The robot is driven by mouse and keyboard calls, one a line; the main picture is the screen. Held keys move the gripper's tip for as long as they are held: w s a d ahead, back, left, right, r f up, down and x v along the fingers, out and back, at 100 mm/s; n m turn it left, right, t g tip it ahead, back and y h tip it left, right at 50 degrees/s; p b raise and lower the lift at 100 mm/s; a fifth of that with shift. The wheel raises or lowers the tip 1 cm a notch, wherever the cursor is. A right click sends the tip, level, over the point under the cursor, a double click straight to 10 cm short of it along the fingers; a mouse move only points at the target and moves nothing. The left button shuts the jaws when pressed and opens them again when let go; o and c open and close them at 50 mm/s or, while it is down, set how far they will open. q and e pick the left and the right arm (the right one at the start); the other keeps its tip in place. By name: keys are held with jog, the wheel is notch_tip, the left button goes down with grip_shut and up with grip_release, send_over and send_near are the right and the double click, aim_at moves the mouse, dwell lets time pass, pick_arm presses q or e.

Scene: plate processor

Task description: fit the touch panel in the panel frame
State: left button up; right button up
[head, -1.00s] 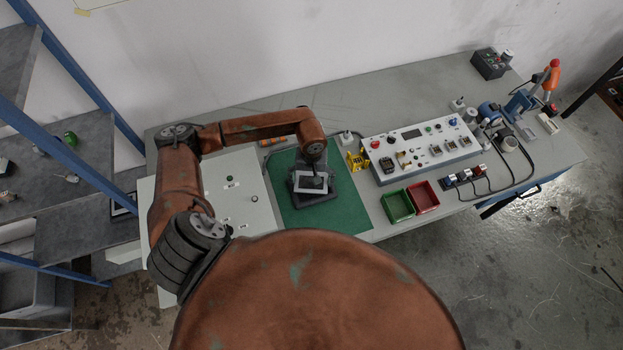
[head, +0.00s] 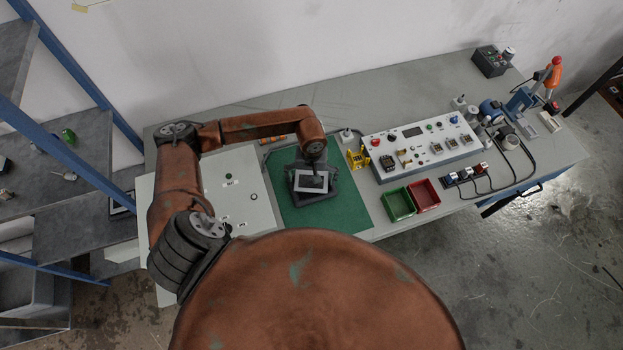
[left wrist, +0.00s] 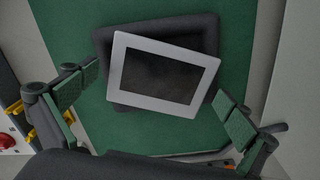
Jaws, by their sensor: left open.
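The touch panel (left wrist: 161,72), a pale grey bezel around a dark screen, lies over the dark panel frame (left wrist: 108,40) in the left wrist view. The panel is turned relative to the frame, and one corner reaches past the frame's edge at the right. I cannot tell how deep it sits. In the head view the panel (head: 311,183) shows on the dark frame (head: 318,198). My left gripper (left wrist: 156,88) is open, its green-padded fingers apart on either side of the panel and not touching it. In the head view the left gripper (head: 315,163) is above the panel. The right gripper is not in view.
The frame lies on a green mat (head: 340,213). A white board (head: 235,190) is to its left. A yellow part (head: 357,158), a control box (head: 423,143), a green bin (head: 398,204) and a red bin (head: 424,195) stand to its right. The mat's front is clear.

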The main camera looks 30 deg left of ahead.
pick_arm(q)
jog(key=shift+r+p, duration=0.55)
jog(key=shift+p, duration=0.15)
notch_tip(320, 180, up, 12)
jog(key=b, duration=0.2)
jog(key=shift+f, duration=0.15)
